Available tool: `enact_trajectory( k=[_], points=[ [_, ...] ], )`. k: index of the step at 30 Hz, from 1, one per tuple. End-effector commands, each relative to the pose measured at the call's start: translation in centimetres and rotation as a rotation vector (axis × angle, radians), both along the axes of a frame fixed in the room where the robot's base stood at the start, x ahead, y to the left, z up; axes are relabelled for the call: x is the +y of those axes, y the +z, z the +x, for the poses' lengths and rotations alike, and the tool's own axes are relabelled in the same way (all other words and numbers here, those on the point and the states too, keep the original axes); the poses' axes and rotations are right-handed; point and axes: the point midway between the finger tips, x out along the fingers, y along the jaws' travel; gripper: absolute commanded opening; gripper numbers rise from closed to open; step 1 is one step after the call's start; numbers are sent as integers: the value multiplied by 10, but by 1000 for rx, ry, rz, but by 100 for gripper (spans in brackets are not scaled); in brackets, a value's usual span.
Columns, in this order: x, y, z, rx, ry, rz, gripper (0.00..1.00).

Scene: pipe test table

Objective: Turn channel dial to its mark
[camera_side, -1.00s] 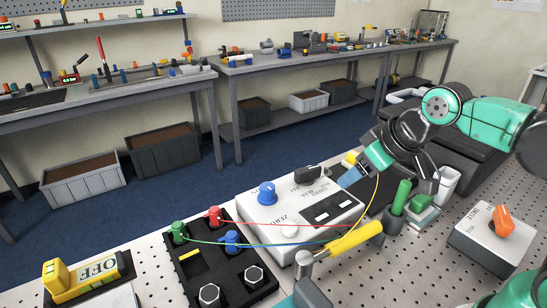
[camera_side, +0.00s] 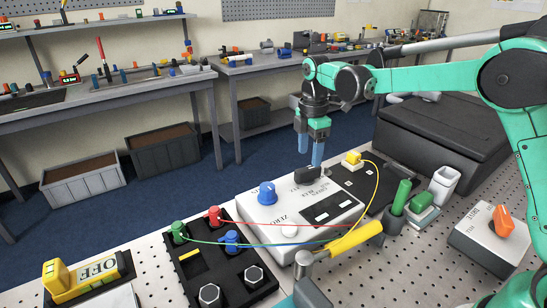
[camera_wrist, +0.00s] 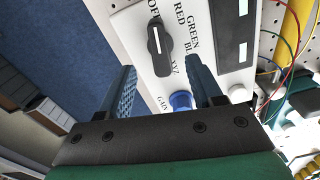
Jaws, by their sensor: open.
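The channel dial is a black bar-shaped knob (camera_side: 312,173) on the white meter box (camera_side: 262,215). In the wrist view the dial (camera_wrist: 158,48) carries a white line and has the labels OFF, RED, GREEN and others beside it. Its upper end lies near OFF; I cannot tell which label is its mark. My gripper (camera_side: 314,160) points down with blue fingers, above and just behind the dial in the side view. In the wrist view my gripper (camera_wrist: 160,78) is open and empty, with its fingers apart and the dial beyond the gap between them.
A blue knob (camera_side: 267,192) stands on the same box. A yellow plug (camera_side: 353,157) with a yellow wire is at its right. A black panel with coloured plugs (camera_side: 205,260) is at left.

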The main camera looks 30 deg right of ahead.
Motion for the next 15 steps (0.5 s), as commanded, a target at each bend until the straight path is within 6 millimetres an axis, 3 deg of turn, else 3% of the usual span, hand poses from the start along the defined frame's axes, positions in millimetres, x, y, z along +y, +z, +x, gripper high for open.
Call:
enact_trajectory(
  k=[9,15],
  points=[
    [0,-40,0,-2,-2,0,59],
    [0,-46,-1,-2,-2,0,59]
  ],
)
